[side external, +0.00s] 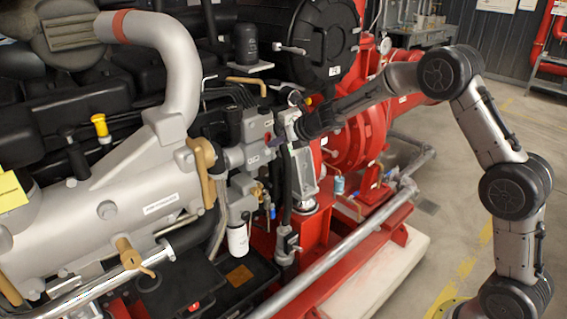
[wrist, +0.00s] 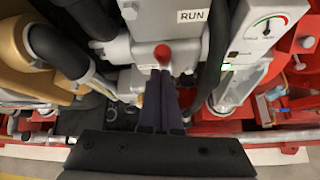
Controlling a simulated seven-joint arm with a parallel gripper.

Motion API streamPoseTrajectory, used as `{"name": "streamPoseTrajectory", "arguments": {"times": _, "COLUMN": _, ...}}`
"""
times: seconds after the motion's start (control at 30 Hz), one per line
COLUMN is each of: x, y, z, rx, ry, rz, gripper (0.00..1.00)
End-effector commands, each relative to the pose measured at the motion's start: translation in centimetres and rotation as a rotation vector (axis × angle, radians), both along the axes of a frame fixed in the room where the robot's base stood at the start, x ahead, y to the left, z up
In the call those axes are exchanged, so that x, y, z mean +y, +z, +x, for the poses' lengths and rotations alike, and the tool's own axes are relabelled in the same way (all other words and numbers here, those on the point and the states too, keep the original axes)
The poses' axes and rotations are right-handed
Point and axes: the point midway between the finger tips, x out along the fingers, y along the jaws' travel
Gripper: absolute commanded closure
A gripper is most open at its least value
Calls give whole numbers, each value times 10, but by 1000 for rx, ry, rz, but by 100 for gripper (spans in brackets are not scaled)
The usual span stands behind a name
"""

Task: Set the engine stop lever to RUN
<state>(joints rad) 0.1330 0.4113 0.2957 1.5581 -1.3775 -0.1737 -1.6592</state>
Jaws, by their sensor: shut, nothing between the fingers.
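The engine stop lever shows in the wrist view as a red knob (wrist: 163,54) in front of a grey housing. A white RUN label (wrist: 193,15) sits on the housing above and to the right of the knob. My gripper (wrist: 160,76) is shut, with its dark fingers together and nothing between them. Its tips appear just below the knob in the picture; I cannot tell whether they touch it. The fingers hide the area below the knob. In the side view my gripper (side external: 283,142) reaches the grey housing from the right, and I cannot make out the lever clearly there.
A gauge panel (wrist: 265,27) stands right of the lever, with a thick black hose (wrist: 210,52) between them. Another black hose (wrist: 60,54) lies to the left. In the side view, red pump casing (side external: 352,145) lies behind my arm. Open floor (side external: 440,235) is at the right.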

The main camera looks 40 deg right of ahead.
Motion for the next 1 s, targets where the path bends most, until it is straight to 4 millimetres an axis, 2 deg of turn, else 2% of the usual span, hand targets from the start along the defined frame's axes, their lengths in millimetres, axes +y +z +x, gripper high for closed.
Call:
{"name": "streamPoseTrajectory", "arguments": {"times": 0.03, "x": 1, "y": 20, "z": 16, "rx": -49, "ry": 4, "rz": 2, "gripper": 100}}
{"name": "streamPoseTrajectory", "arguments": {"times": 0.6, "x": 3, "y": 20, "z": 17, "rx": -49, "ry": 6, "rz": 3, "gripper": 100}}
{"name": "streamPoseTrajectory", "arguments": {"times": 0.77, "x": 4, "y": 18, "z": 10, "rx": -46, "ry": 7, "rz": 4, "gripper": 100}}
{"name": "streamPoseTrajectory", "arguments": {"times": 1.0, "x": 7, "y": 11, "z": -12, "rx": -33, "ry": 5, "rz": 3, "gripper": 100}}
